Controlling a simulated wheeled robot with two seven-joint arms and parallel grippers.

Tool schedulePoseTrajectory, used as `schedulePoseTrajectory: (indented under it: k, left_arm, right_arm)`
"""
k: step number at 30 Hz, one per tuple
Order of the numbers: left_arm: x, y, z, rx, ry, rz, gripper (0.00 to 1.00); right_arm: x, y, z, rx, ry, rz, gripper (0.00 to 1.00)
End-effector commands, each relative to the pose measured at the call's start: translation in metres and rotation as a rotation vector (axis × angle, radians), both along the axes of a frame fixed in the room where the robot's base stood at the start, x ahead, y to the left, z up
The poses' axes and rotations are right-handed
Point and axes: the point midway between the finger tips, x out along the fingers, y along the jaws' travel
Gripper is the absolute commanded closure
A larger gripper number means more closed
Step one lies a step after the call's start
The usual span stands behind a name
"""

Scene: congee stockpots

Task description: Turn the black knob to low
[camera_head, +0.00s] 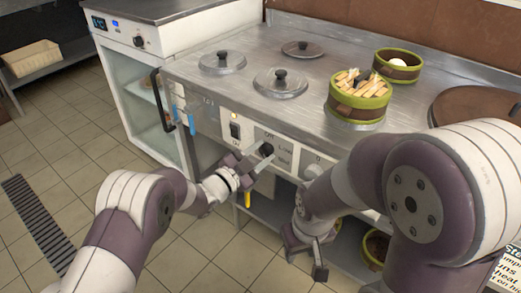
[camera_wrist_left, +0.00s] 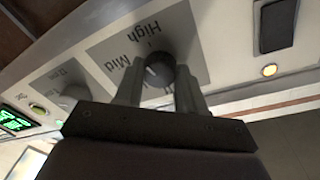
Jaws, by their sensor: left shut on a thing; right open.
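The black knob (camera_head: 266,149) is on the front panel of the steel stove, in the middle of a grey label plate. In the left wrist view the knob (camera_wrist_left: 158,70) sits between the two fingers of my left gripper (camera_wrist_left: 160,84), with "High" and "Mid" printed beside it. A small light mark shows on the knob; which setting it points to is hard to tell. My left gripper (camera_head: 256,160) is shut on the knob in the head view. My right gripper (camera_head: 311,256) hangs low in front of the stove, open and empty.
A black switch (camera_head: 235,131) is left of the knob, and a pale knob (camera_head: 313,171) is to its right. Lidded pots (camera_head: 281,84) and bamboo steamers (camera_head: 358,113) stand on the stove top. A white glass-door cabinet (camera_head: 135,95) is at left. The tiled floor in front is clear.

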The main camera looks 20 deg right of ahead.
Motion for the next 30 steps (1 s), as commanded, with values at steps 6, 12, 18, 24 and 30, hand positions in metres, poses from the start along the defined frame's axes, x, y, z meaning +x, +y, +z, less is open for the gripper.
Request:
schedulePoseTrajectory:
  k: [6,12,18,24,30]
  left_arm:
    - [0.000,0.000,0.001,-0.123,0.164,0.000,0.91]
    - [-0.001,0.000,0.000,-0.240,0.314,-0.001,0.91]
    - [-0.001,0.000,0.000,-0.357,0.463,-0.001,0.91]
    - [-0.001,-0.001,-0.001,-0.473,0.613,0.000,0.91]
    - [-0.001,0.000,-0.001,-0.591,0.764,0.001,0.91]
  right_arm:
    - [0.000,0.000,0.015,0.000,0.000,0.000,0.57]
    - [0.000,0.000,0.025,0.000,0.000,0.000,0.57]
    - [0.000,0.000,0.035,0.000,0.000,0.000,0.57]
    - [0.000,0.000,0.044,0.000,0.000,0.000,0.57]
    - [0.000,0.000,0.053,0.000,0.000,0.000,0.57]
